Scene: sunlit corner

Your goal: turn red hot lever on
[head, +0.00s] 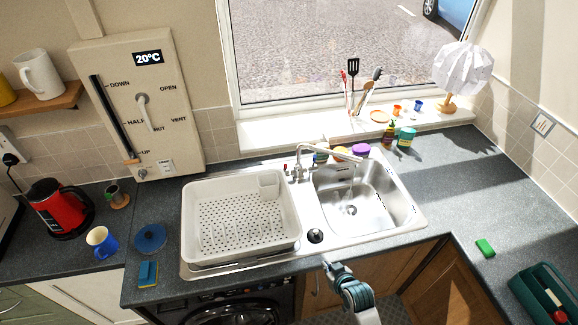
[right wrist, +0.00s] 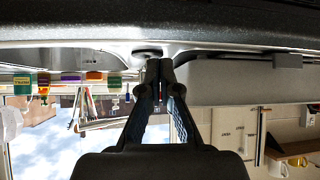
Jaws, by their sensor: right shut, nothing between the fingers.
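The chrome tap (head: 303,160) stands behind the sink, between the drying rack and the basin. A small red lever (head: 285,167) is at the left of its base; it is too small to tell how it is turned. My right gripper (head: 328,263) is in front of the counter's front edge, well short of the tap and lever. In the right wrist view my gripper (right wrist: 160,68) has its fingertips together with nothing held, near the counter edge. That view is upside down. My left gripper is not in view.
The white drying rack (head: 240,217) fills the drainer left of the steel basin (head: 352,205). A black plug (head: 315,236) lies on the sink's front rim. Several bottles and jars stand behind the basin. A green sponge (head: 485,248) lies on the right counter.

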